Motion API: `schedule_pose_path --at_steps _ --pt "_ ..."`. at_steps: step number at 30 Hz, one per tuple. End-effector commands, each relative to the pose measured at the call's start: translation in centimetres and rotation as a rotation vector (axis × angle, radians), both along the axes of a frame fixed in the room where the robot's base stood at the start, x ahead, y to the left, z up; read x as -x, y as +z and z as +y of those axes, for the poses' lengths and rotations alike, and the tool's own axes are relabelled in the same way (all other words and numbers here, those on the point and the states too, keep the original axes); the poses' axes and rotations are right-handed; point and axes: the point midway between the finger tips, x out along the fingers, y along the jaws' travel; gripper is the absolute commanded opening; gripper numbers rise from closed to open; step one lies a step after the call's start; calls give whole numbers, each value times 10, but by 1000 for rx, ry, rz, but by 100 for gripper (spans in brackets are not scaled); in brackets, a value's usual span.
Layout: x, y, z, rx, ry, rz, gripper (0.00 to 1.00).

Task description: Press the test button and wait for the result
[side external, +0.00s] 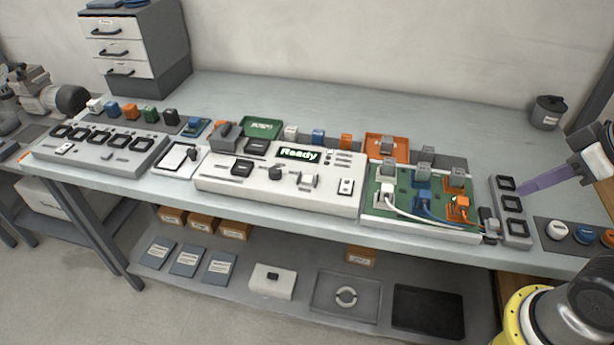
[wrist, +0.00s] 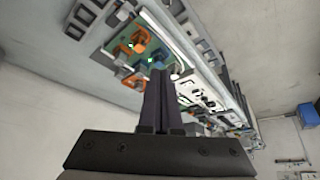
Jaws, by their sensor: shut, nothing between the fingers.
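A white control panel (side external: 225,184) stands mid-bench, with a lit display (side external: 298,154) reading "Ready". I cannot read which control is the test button. Right of it is a green board (side external: 402,176) with white, blue (side external: 422,190) and orange (side external: 459,207) plugs on cables. A small green light shows by the orange plug. My gripper (side external: 523,190) is shut and empty, at the right near a grey block with three black pads (side external: 512,205). Its fingers also show in the wrist view (wrist: 158,82).
A grey unit with several black square frames (side external: 100,146) stands at the left, with coloured blocks behind it. Round white, blue and orange caps (side external: 585,235) sit at the right front. A dark pot (side external: 547,112) stands at the back right.

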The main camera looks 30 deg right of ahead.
Motion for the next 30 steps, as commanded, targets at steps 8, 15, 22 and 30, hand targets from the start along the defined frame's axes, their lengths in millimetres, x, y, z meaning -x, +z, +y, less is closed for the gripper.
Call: schedule_pose_path --at_steps 8,15,22,30 --pt "0 0 0 -3 -5 0 0" --pt "-29 30 -19 42 -98 -121 0" --pt "-115 79 -37 185 -97 -252 0" --pt "-229 92 -2 317 56 -345 0"
